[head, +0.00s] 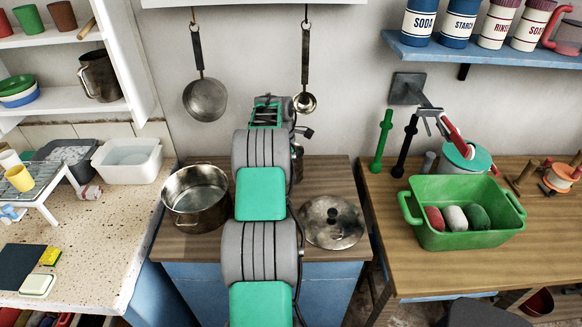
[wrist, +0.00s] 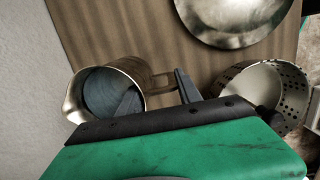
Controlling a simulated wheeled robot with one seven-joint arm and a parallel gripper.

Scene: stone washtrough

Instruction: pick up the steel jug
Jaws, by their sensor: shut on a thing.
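In the wrist view, a steel jug (wrist: 137,68) stands on the brown wooden top beside the wall, its open mouth toward the camera and its inside dark. Its handle points right, to my gripper (wrist: 184,84). My gripper is shut on the jug's handle. In the head view, my arm covers the gripper and most of this area; only a small steel-coloured part (head: 298,160) shows beside the arm, and I cannot tell surely that it is the jug.
A steel lid (head: 332,222) lies right of my arm; a steel pot (head: 196,197) stands left. A perforated steel vessel (wrist: 283,84) is close right of my gripper in the wrist view. A ladle (head: 305,102) and a pan (head: 205,98) hang above. Another metal jug (head: 99,75) is shelved.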

